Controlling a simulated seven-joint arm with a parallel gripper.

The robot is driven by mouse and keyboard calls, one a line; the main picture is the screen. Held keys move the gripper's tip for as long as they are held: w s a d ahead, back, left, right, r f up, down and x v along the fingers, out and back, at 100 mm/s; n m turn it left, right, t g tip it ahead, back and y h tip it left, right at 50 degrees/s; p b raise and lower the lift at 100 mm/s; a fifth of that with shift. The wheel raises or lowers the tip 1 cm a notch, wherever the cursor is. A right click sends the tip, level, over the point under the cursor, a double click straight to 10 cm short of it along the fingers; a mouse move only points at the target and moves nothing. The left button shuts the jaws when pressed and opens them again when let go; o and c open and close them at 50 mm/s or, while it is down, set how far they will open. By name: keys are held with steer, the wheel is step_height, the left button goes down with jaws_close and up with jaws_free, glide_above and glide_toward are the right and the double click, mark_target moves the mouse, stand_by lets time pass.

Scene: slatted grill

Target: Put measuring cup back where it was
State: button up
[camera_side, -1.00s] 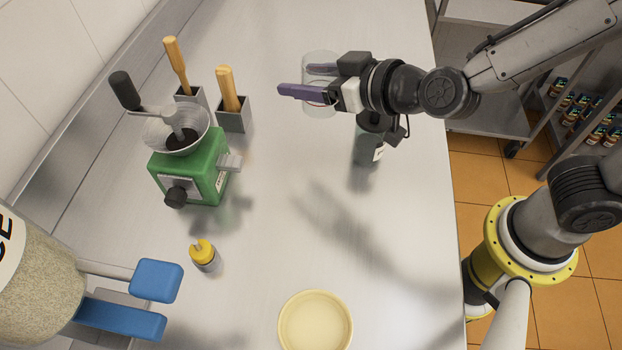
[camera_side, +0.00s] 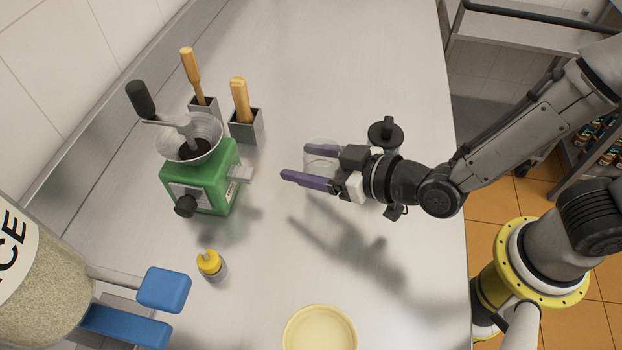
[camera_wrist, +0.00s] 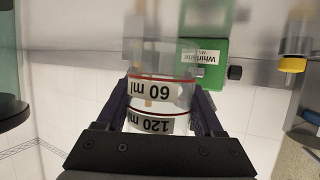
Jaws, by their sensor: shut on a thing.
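A clear measuring cup (camera_side: 319,158) sits between the purple fingers of my gripper (camera_side: 308,164) in the side view. In the wrist view, the measuring cup (camera_wrist: 158,103) shows red lines and upside-down "60 ml" and "120 ml" marks. My gripper (camera_wrist: 160,112) is shut on it, one finger on each side. The cup appears held above the metal counter (camera_side: 290,265), with the gripper's shadow cast below and to the right. The exact height of its base cannot be told.
A green grinder (camera_side: 203,177) stands to the left, with two grey holders of wooden-handled tools (camera_side: 244,124) behind it. A yellow-capped bottle (camera_side: 211,265) and a cream bowl (camera_side: 320,330) are at the front.

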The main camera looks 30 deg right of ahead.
steer(key=shift+f, duration=2)
steer(key=shift+f, duration=0.15)
steer(key=o, duration=1.4)
steer(key=shift+s+r, duration=0.2)
steer(key=shift+r, duration=0.05)
steer(key=v, duration=0.7)
steer(key=shift+d, duration=0.1)
